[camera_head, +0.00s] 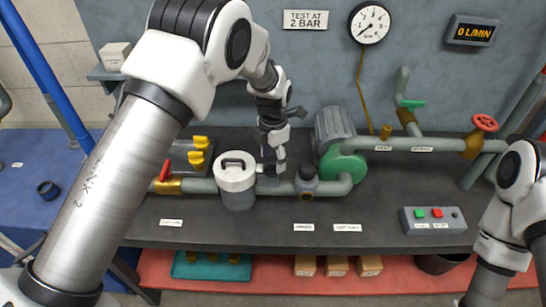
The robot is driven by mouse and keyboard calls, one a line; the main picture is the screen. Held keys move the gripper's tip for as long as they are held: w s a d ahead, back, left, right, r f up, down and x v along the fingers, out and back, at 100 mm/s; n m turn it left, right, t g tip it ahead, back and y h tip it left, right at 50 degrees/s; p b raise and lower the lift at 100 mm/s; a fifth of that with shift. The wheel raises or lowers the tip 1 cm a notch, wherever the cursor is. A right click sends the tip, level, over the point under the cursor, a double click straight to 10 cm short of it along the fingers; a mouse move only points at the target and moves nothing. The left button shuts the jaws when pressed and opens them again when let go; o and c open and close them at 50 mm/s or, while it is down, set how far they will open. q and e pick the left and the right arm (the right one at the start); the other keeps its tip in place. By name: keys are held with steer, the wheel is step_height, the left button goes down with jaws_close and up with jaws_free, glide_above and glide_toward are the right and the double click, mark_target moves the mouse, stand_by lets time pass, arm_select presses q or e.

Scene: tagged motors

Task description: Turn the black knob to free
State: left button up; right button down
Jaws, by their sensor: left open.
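My left gripper (273,170) is open. It points down just right of the grey lidded canister (236,183), above the grey pipe at the middle of the bench. A dark round fitting with a brass end (307,182) sits on the pipe just right of the gripper, apart from it. A small dark round piece (455,214) is at the right end of the grey control box (432,226), beside a red and a green button. I cannot tell for certain which is the black knob, or read its markings. My right arm is at the right edge; its gripper is out of view.
A green and grey pump (342,150) stands right of the gripper. A red handwheel valve (484,123) and a green-handled valve (411,105) are on the right pipes.

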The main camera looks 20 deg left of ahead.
mark_target(273, 159)
arm_select(q)
step_height(273, 159, up, 12)
stand_by(0.4)
